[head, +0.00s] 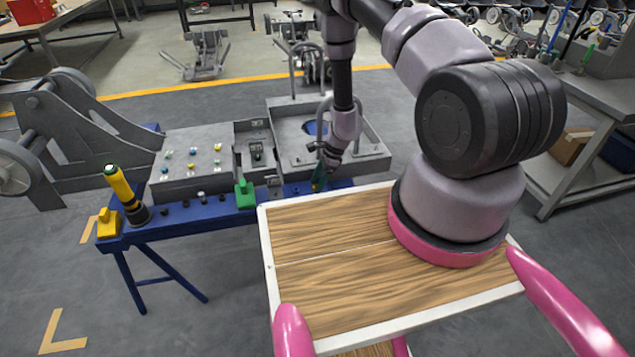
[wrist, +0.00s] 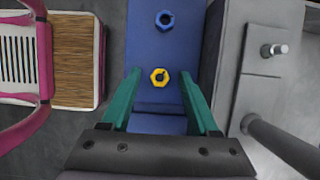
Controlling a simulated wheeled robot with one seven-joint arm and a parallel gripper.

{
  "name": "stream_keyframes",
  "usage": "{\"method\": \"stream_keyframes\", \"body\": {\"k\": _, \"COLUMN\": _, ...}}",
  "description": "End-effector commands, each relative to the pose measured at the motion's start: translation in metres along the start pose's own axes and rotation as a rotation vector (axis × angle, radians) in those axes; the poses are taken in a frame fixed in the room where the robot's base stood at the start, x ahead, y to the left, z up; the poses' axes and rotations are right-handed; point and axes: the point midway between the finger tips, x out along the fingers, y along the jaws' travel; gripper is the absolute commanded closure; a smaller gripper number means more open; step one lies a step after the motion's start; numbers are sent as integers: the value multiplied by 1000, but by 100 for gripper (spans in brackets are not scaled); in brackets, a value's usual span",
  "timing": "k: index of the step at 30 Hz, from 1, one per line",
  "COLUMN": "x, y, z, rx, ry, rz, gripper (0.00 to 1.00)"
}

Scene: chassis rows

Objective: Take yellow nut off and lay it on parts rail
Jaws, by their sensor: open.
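In the wrist view, a yellow nut (wrist: 160,77) appears to lie flat on the blue parts rail (wrist: 176,45). My gripper (wrist: 160,88) is open, with one teal finger on each side of the nut and clear space between. The fingers hold nothing. In the head view, my gripper (head: 319,180) hangs low over the right end of the blue rail (head: 176,220), at the chassis's near edge. The yellow nut cannot be made out there.
A blue nut (wrist: 165,20) lies farther along the rail. The grey chassis (wrist: 245,70) with a silver stud (wrist: 274,50) adjoins it. A yellow-and-black tool (head: 125,193) and a green block (head: 245,194) stand on the rail. My wooden-topped base is close by.

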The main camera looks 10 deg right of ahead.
Motion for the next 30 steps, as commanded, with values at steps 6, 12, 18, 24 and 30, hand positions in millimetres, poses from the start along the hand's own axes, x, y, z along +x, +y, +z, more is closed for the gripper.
{"method": "stream_keyframes", "body": {"k": 6, "x": -21, "y": -1, "z": 0, "rx": 0, "ry": 0, "rz": -2, "gripper": 39}}
{"method": "stream_keyframes", "body": {"k": 12, "x": -62, "y": -1, "z": 0, "rx": 0, "ry": 1, "rz": -3, "gripper": 39}}
{"method": "stream_keyframes", "body": {"k": 18, "x": -95, "y": -1, "z": 0, "rx": 0, "ry": 0, "rz": -2, "gripper": 39}}
{"method": "stream_keyframes", "body": {"k": 24, "x": -107, "y": 0, "z": 0, "rx": -1, "ry": 0, "rz": 1, "gripper": 39}}
{"method": "stream_keyframes", "body": {"k": 30, "x": -134, "y": -11, "z": 16, "rx": -46, "ry": -14, "rz": -24, "gripper": 39}}
